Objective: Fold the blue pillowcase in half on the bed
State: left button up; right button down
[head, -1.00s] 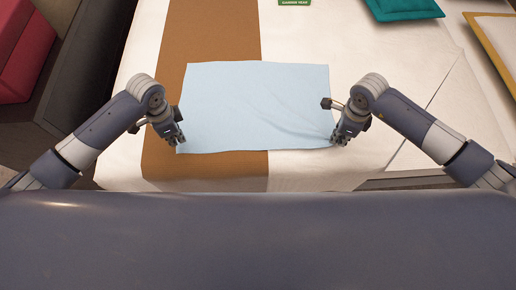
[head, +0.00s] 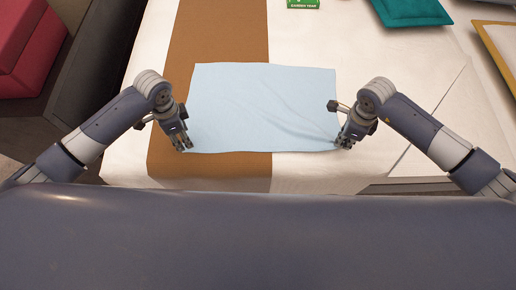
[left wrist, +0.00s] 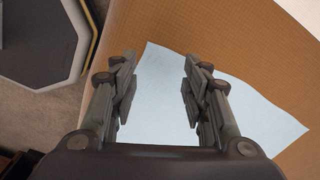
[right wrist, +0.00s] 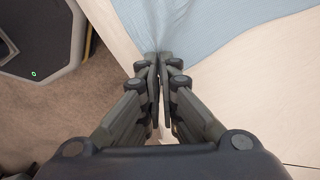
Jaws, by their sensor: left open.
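The light blue pillowcase (head: 262,105) lies spread out on the bed (head: 390,75), partly across its brown runner (head: 215,40). My left gripper (head: 183,147) is open at the pillowcase's near left corner. In the left wrist view the pillowcase (left wrist: 170,85) shows between and beyond the parted fingers (left wrist: 155,90). My right gripper (head: 345,145) is at the near right corner. In the right wrist view its fingers (right wrist: 160,65) are together on the gathered edge of the pillowcase (right wrist: 180,25), and creases run towards them. The pinched bit is hidden by the fingers.
A teal cushion (head: 410,10) and a green card (head: 303,4) lie at the far side of the bed. A yellow-edged tray (head: 500,45) is at the far right. A red seat (head: 30,50) stands at the left.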

pick_arm(q)
notch_tip(320, 180, up, 6)
jog(key=f, duration=1)
jog(key=shift+s+d+f, duration=0.1)
jog(key=shift+d+f, duration=0.05)
jog(key=shift+d, duration=0.2)
grip_shut()
jog(key=shift+r, duration=2.5)
